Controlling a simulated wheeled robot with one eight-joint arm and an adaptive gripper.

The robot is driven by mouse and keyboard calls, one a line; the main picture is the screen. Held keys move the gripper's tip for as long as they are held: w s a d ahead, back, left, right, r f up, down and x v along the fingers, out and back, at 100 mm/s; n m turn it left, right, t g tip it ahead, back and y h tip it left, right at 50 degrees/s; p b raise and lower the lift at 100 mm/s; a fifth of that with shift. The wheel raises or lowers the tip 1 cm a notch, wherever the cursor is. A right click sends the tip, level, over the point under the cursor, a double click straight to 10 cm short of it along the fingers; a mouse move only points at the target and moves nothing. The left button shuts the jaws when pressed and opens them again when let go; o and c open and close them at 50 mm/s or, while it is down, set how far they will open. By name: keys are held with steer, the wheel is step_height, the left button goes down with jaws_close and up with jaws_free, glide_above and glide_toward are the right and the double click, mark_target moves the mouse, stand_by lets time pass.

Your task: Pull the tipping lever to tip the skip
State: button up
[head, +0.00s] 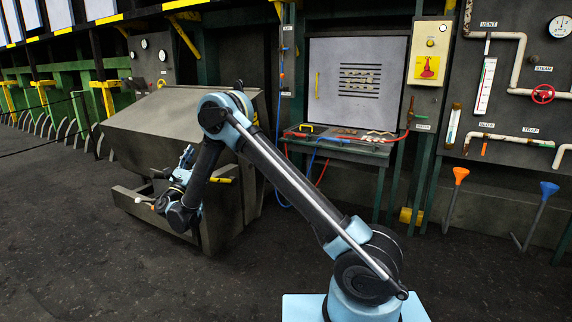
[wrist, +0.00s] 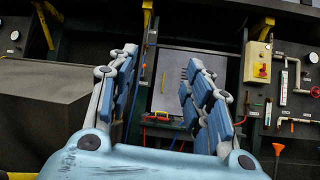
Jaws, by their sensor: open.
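The skip (head: 150,125) is a large grey metal hopper on a grey frame, left of centre in the head view. Part of it also shows at the left of the wrist view (wrist: 40,85). A short yellow piece (head: 221,180) shows low at the skip's right side, partly behind my arm; I cannot tell if it is the tipping lever. My gripper (head: 186,157) is in front of the skip with its fingers pointing up. In the wrist view my gripper (wrist: 160,62) is open, with nothing between its fingers.
A workbench (head: 345,150) with tools and hoses stands behind, below a grey panel (head: 335,80). Green racks (head: 65,75) line the left. The dark floor in front is clear.

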steer(key=w+d+r+m+g+h, duration=0.1)
steer(key=w+d+r+m+g, duration=0.15)
steer(key=d, duration=0.55)
steer(key=w+d+r+m+g+h, duration=0.1)
steer(key=w+d+r+m+g, duration=0.15)
steer(key=d, duration=0.45)
steer(key=w+d+r+m+g, duration=0.2)
steer(key=w+d, duration=0.1)
steer(key=d, duration=0.5)
steer(key=s+d+m+g, duration=0.3)
steer(key=d+m+g, duration=0.1)
steer(key=d, duration=0.7)
steer(key=s+d+m+g, duration=0.3)
steer(key=d, duration=0.9)
steer(key=s+d+f+m+g+y, duration=0.2)
steer(key=s+d+f+m+g, duration=0.15)
steer(key=s+d, duration=0.5)
steer(key=s+d+f+m+g+y, duration=0.25)
steer(key=s+d+f+m, duration=0.2)
steer(key=s, duration=0.65)
steer(key=s+a+f+m+y, duration=0.1)
steer(key=s+f+m+y, duration=0.2)
steer(key=s, duration=0.7)
steer(key=s+a+f+m+g+y, duration=0.1)
steer(key=s+f+m, duration=0.4)
steer(key=s, duration=0.5)
steer(key=shift+s+a+f+m+g+y, duration=0.25)
steer(key=shift+a+f+m+y, duration=0.2)
steer(key=shift+f+y, duration=0.9)
